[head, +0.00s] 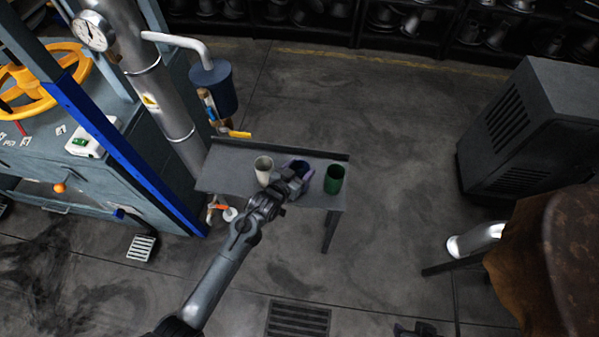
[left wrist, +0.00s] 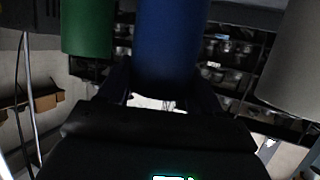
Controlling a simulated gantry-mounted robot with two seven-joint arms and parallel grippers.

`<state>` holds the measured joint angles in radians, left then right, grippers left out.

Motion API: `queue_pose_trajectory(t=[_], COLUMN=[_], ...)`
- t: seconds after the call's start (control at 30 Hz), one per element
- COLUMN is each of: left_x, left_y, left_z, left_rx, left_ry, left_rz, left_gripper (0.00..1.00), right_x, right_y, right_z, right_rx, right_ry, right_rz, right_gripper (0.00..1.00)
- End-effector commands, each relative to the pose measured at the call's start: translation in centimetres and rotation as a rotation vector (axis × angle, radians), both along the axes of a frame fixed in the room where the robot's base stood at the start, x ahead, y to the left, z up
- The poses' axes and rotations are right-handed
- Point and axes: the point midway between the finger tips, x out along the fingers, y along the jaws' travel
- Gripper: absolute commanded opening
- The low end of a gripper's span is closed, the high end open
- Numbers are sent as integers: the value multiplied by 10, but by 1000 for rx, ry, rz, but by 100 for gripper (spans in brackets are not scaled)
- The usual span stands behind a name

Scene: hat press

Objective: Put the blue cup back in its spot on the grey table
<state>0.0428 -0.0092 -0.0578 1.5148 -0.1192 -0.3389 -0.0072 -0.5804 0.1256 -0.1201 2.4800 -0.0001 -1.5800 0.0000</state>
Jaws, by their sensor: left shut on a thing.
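The blue cup (head: 301,166) is over the grey table (head: 229,166), between a white cup (head: 264,170) and a green cup (head: 334,180). My left gripper (head: 293,180) is shut on the blue cup and partly hides it in the head view. In the left wrist view the blue cup (left wrist: 170,40) is between my fingers, with the green cup (left wrist: 88,27) at left and the white cup (left wrist: 292,65) at right. A pale purple patch shows beside the blue cup. I cannot tell whether the cup's base touches the table. A dark part at the bottom edge looks like my right gripper (head: 415,328).
A blue-framed machine with a yellow handwheel (head: 35,90) and a thick pipe (head: 160,90) stands left of the table. A blue canister with a yellow-handled valve (head: 240,134) hangs near its back left. A grey cabinet (head: 535,125) stands at right. Open floor lies between.

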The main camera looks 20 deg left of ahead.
Motion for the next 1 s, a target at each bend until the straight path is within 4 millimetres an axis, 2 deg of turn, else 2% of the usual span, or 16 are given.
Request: queue_pose_trajectory(t=[0.1,0.57,0.6,0.73,1.0], left_x=[0,0,0,0,0], left_y=[0,0,0,0,0], left_z=[-11,-17,-16,-16,-15], left_rx=[0,0,0,0,0], left_ry=[-1,-2,-1,-1,-1], left_rz=[0,1,1,1,1], left_gripper=[8,8,71,90,90], right_x=[0,0,0,0,0], right_y=[1,2,2,2,1], right_z=[-4,-6,-5,-5,-5], right_rx=[2,10,10,9,4], right_ry=[0,-1,-1,0,0], right_rz=[-1,-6,-6,-6,-3], right_gripper=[45,45,45,45,45])
